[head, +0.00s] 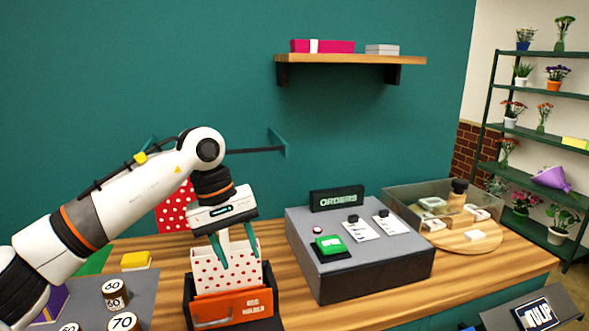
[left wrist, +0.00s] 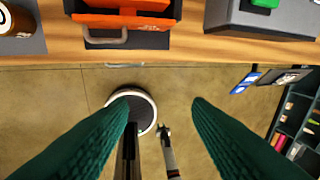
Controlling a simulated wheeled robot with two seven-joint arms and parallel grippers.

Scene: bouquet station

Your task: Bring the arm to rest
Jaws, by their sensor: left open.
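My left arm comes in from the left in the head view. Its gripper (head: 237,255) has two green fingers pointing down, spread apart, in front of a white bag with red dots (head: 207,272). The bag stands in the orange bag holder (head: 240,307) on the wooden table (head: 345,312). The gripper is empty.
Right of the holder stands a grey orders box (head: 385,262) with a green item (head: 329,243) and cards on top. A clear bin (head: 405,199) and round wooden board (head: 462,240) are further right. Numbered cylinders (head: 115,294) stand at left. A shelf (head: 350,59) hangs on the wall.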

